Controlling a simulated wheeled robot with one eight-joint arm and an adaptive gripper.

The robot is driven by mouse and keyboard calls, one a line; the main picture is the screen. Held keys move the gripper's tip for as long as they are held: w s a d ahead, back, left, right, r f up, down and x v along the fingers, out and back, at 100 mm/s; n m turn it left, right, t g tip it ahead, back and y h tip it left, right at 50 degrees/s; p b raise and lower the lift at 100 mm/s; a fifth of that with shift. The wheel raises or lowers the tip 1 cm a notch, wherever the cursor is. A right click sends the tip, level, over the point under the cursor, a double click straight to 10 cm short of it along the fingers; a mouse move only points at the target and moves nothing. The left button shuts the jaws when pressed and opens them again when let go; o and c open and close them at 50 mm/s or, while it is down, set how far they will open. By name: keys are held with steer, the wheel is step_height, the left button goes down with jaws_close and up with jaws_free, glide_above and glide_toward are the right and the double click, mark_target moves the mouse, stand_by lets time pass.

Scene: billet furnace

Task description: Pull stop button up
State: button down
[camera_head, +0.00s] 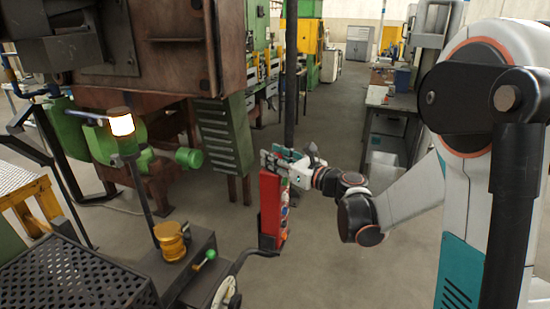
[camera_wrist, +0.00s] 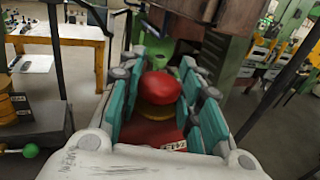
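The stop button (camera_wrist: 160,88) is a red mushroom head above a yellow collar in the wrist view. It sits on the red control box (camera_head: 269,208), whose red face with a small white label also shows in the wrist view (camera_wrist: 150,132). My gripper (camera_wrist: 162,95) has its teal finger pads on both sides of the button, with narrow gaps visible between pads and red head. It is open around the button. In the head view my gripper (camera_head: 281,160) is at the top of the box and hides the button. Whether the button is pressed or raised cannot be told.
A dark upright post (camera_head: 291,75) stands close behind the box. The rusty furnace housing (camera_head: 180,50) is at the upper left. Open floor lies right of the box.

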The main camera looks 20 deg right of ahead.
steer(key=shift+w+r, duration=0.1)
steer(key=shift+r, duration=0.6)
steer(key=c, duration=1.3)
jaws_free()
steer(key=shift+o, duration=0.7)
steer(key=v, duration=1.2)
